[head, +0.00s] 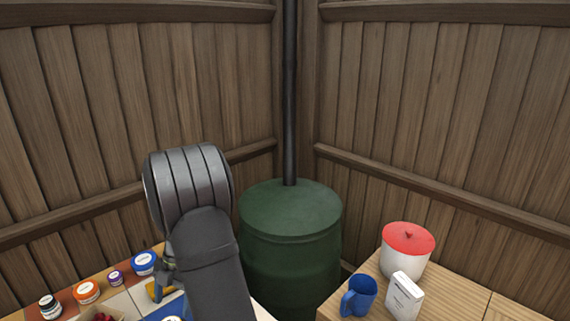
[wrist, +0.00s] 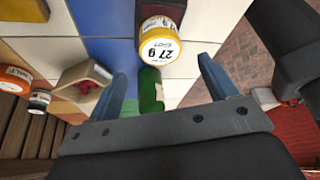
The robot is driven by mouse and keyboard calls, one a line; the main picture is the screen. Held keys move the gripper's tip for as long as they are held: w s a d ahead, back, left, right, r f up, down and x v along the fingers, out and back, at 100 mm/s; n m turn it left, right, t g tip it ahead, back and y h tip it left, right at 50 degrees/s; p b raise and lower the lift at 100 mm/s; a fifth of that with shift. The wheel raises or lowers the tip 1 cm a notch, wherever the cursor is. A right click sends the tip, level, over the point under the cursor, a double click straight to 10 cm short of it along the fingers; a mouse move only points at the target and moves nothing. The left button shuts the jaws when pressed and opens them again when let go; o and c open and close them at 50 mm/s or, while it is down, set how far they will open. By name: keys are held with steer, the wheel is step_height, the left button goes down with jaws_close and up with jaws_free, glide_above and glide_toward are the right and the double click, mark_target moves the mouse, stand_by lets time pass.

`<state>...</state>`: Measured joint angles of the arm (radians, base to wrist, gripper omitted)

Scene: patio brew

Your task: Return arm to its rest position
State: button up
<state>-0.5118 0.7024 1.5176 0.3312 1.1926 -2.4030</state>
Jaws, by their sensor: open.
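My gripper (wrist: 162,68) is open in the wrist view, its two blue-grey fingers wide apart. A white jar with a yellow rim marked "27 g" (wrist: 160,45) stands on the tiles beyond the fingertips. A green object (wrist: 150,90) shows between the fingers, partly hidden by the gripper body; I cannot tell whether it touches anything. Nothing is visibly held.
Several jars, including an orange one (head: 87,292) and a blue one (head: 144,263), stand left of my arm. A wooden holder (wrist: 75,90) contains red things. A green barrel (head: 290,250) stands behind. At right are a blue mug (head: 362,293), white box (head: 405,297) and red-lidded canister (head: 405,262).

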steer(key=x, duration=0.8)
steer(key=shift+s+f, duration=0.1)
steer(key=shift+f, duration=0.05)
step_height(320, 180, up, 4)
steer(key=shift+d+r, duration=0.1)
steer(key=shift+r, duration=0.1)
steer(key=w+d+r, duration=0.2)
steer(key=d+r, duration=0.5)
steer(key=d, duration=0.5)
steer(key=w+a+f+m+t+y, duration=0.15)
steer(key=a+m, duration=0.25)
steer(key=a, duration=0.7)
steer(key=w+a+f+m+t+y, duration=0.1)
steer(key=w+a+m, duration=0.25)
steer(key=a, duration=0.75)
steer(key=s+a+m+t, duration=0.1)
steer(key=s+a+m, duration=0.2)
steer(key=a, duration=0.7)
steer(key=s+a+f+m+t, duration=0.1)
steer(key=a+m, duration=0.4)
steer(key=a, duration=0.6)
steer(key=shift+s+a, duration=0.35)
steer(key=shift+s, duration=0.5)
steer(key=shift+f+t, duration=0.1)
steer(key=shift+t, duration=0.15)
